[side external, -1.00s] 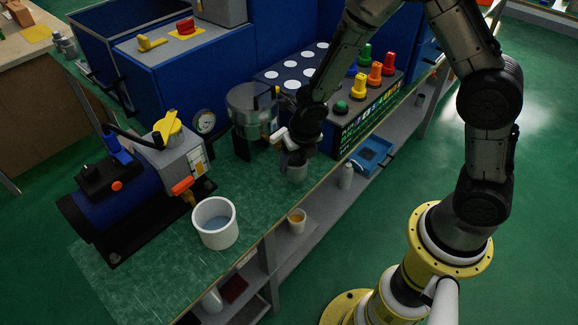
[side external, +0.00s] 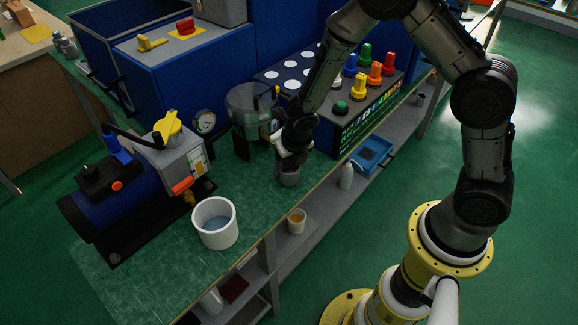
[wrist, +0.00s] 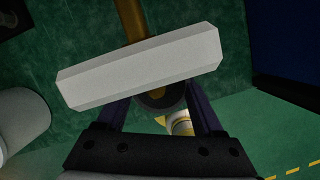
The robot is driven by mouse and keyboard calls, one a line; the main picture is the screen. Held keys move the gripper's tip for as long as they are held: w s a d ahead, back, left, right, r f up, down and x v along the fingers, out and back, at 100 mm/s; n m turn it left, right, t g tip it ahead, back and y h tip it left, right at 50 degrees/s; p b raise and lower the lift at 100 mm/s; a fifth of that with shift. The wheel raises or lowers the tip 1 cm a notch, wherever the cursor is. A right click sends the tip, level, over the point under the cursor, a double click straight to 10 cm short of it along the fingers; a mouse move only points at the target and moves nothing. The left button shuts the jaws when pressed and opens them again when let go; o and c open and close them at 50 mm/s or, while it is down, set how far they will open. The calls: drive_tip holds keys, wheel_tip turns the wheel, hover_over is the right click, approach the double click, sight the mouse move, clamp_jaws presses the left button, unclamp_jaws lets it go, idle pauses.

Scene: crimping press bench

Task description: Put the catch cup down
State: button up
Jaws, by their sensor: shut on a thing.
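The catch cup (side external: 288,177) is a small grey cup below my gripper (side external: 293,155), near the bench's front edge. My gripper is shut on it, and it looks upright. Its base is at or just above the green bench top (side external: 255,200); I cannot tell whether they touch. In the wrist view my gripper's dark fingers (wrist: 158,108) reach behind a pale bar (wrist: 140,65), which hides their tips. A dark round shape, probably part of the cup (wrist: 160,100), shows below the bar.
A white bucket (side external: 215,236) of bluish liquid stands left of the cup. A clear vessel (side external: 252,112) stands behind my gripper. The blue machine (side external: 125,195) is at left, and a button panel (side external: 352,112) at right. Bench top between bucket and cup is clear.

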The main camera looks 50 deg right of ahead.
drive_tip(key=shift+f, duration=0.15)
drive_tip(key=o, duration=1.6)
drive_tip(key=shift+c, duration=0.2)
drive_tip(key=s+d+r+m, duration=0.1)
drive_tip(key=s+r+m, duration=0.25)
drive_tip(key=r, duration=0.55)
drive_tip(key=s+r+m, duration=0.3)
drive_tip(key=r+m, duration=0.1)
drive_tip(key=r, duration=0.6)
drive_tip(key=s+r+m+t, duration=0.1)
drive_tip(key=s+r+m, duration=0.2)
drive_tip(key=s+m, duration=0.3)
drive_tip(key=s+d+r+m+t, duration=0.1)
drive_tip(key=s+m, duration=0.4)
drive_tip(key=m, duration=0.5)
drive_tip(key=s+d+r+m+y, duration=0.1)
drive_tip(key=s+r+m, duration=0.3)
drive_tip(key=s+m, duration=0.2)
drive_tip(key=shift+s+r+m+t, duration=0.3)
drive_tip(key=shift+m+t, duration=0.1)
drive_tip(key=shift+m, duration=0.65)
